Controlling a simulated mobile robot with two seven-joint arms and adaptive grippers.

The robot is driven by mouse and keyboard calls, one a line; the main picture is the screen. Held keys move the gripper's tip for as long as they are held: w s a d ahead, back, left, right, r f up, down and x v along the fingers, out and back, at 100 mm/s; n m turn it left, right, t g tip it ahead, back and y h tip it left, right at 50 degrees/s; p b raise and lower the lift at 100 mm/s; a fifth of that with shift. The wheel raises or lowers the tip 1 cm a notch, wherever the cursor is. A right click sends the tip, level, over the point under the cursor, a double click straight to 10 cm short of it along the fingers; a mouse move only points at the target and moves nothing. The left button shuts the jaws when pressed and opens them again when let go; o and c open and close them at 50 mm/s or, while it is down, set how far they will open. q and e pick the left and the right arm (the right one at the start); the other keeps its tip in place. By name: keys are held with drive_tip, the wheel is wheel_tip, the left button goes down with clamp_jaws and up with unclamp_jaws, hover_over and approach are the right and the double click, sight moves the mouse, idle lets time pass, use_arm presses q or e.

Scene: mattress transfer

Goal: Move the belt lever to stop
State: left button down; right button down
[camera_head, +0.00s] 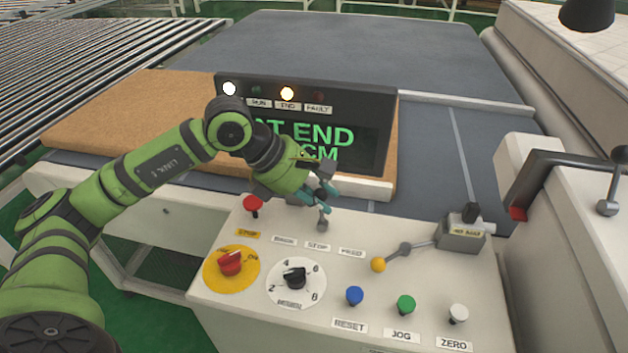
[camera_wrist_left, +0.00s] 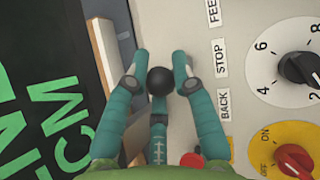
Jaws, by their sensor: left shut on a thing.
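The belt lever's grey lower part (camera_head: 322,222) shows at the back of the white control panel, behind the labels BACK, STOP (camera_head: 318,246) and FEED. My left gripper (camera_head: 322,194) reaches over the panel from the left, and its teal fingers are shut around the lever's top. In the left wrist view the lever's black ball knob (camera_wrist_left: 160,80) sits between the fingers of my left gripper (camera_wrist_left: 161,72). There the knob lies level with the gap between STOP (camera_wrist_left: 221,58) and BACK. The fingers hide part of the lever in the head view. My right gripper is not in view.
A dark display (camera_head: 365,140) with green text including "END" stands behind the panel, its END lamp lit. A brown mattress (camera_head: 120,115) lies behind.

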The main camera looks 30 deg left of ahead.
use_arm(q)
drive_tip(key=shift+d+y, duration=0.2)
drive_tip(key=shift+y, duration=0.1)
drive_tip(key=shift+f, duration=0.15)
drive_tip(key=c, duration=1)
unclamp_jaws()
drive_tip(key=v, duration=1.2)
drive_tip(key=shift+w, duration=0.1)
